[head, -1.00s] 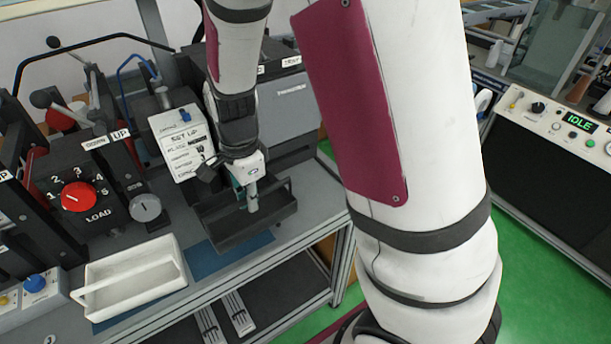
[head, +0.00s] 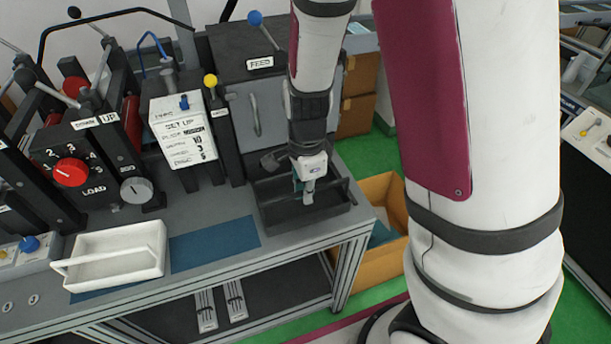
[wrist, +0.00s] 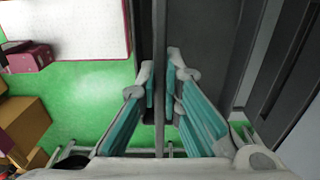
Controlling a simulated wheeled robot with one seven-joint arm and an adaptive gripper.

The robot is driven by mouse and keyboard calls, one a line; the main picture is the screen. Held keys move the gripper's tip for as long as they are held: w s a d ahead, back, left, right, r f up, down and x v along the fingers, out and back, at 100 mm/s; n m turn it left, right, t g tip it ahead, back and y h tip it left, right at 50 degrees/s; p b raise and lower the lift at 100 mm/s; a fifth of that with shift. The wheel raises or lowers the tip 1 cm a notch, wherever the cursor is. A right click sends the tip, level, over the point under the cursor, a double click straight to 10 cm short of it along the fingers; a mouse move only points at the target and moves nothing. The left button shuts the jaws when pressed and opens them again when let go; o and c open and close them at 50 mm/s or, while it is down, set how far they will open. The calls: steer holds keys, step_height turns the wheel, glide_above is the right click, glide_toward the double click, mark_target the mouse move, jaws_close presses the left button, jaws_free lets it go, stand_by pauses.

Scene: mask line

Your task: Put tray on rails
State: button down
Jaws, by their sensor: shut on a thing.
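A black tray (head: 330,219) with a bar handle across it is at the right end of the grey bench in the head view. My gripper (head: 308,196) points down into it. In the wrist view my gripper's teal-padded fingers (wrist: 160,105) are shut on the dark bar (wrist: 160,35) of the tray. I cannot tell whether the tray rests on the bench or hangs just above it. Two pairs of pale rail-like strips (head: 206,311) lie on the dark lower shelf.
A white tray (head: 115,262) and a bare blue mat (head: 214,245) lie left of the black tray. A cardboard box (head: 365,262) stands on the floor beyond the bench end.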

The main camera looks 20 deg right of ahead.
steer(key=w+d, duration=0.1)
steer(key=w, duration=0.4)
steer(key=w+d+f, duration=0.1)
steer(key=w, duration=0.1)
steer(key=shift+w+d, duration=0.35)
steer(key=shift+f, duration=1.65)
steer(key=shift+f, duration=0.15)
steer(key=c, duration=1.8)
jaws_free()
steer(key=shift+o, duration=0.2)
